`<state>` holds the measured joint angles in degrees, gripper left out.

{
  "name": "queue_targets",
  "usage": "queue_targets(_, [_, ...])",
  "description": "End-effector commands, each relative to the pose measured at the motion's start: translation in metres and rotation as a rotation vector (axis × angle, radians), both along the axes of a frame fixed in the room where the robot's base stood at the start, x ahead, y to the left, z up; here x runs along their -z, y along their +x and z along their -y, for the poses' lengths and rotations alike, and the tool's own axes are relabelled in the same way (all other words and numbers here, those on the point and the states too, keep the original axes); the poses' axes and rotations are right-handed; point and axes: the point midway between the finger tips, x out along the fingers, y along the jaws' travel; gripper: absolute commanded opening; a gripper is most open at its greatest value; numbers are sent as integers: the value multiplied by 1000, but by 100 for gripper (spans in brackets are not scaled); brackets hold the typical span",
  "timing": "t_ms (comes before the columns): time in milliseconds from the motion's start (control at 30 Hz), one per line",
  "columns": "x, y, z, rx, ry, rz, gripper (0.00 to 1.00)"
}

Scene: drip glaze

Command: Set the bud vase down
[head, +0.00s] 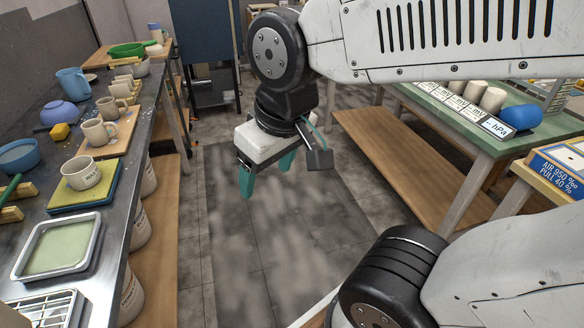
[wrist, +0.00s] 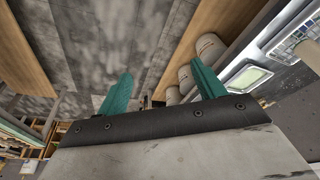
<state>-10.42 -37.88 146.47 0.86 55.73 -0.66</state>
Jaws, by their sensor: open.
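My gripper (head: 267,176) hangs over the grey floor between the two benches, teal fingers pointing down. Its fingers are apart with nothing between them, and the wrist view also shows the gap empty (wrist: 161,74). I cannot pick out the bud vase for certain. A rounded blue vessel (head: 521,117) lies on the green-topped bench at the right, beside several pale cylinders (head: 492,99) and a row of label cards (head: 497,127). My gripper is well apart from all of these.
The left metal bench (head: 120,202) holds several mugs, a blue pitcher (head: 72,83), a blue bowl (head: 18,156) and a glaze tray (head: 58,247). White buckets (head: 140,222) stand beneath it. A blue sign box (head: 560,172) is at the right. The floor between is clear.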

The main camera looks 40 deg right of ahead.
Motion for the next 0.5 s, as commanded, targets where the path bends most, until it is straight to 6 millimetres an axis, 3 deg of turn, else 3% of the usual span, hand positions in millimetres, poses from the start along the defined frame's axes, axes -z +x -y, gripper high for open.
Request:
queue_targets(33, [-4, -14, 18, 62, -9, -36, 68])
queue_targets(100, [-6, -31, 33, 120, -20, -86, 68])
queue_targets(200, [-9, -48, 44, 171, -27, -134, 68])
queue_targets(500, [-10, -56, 48, 191, -29, -160, 68])
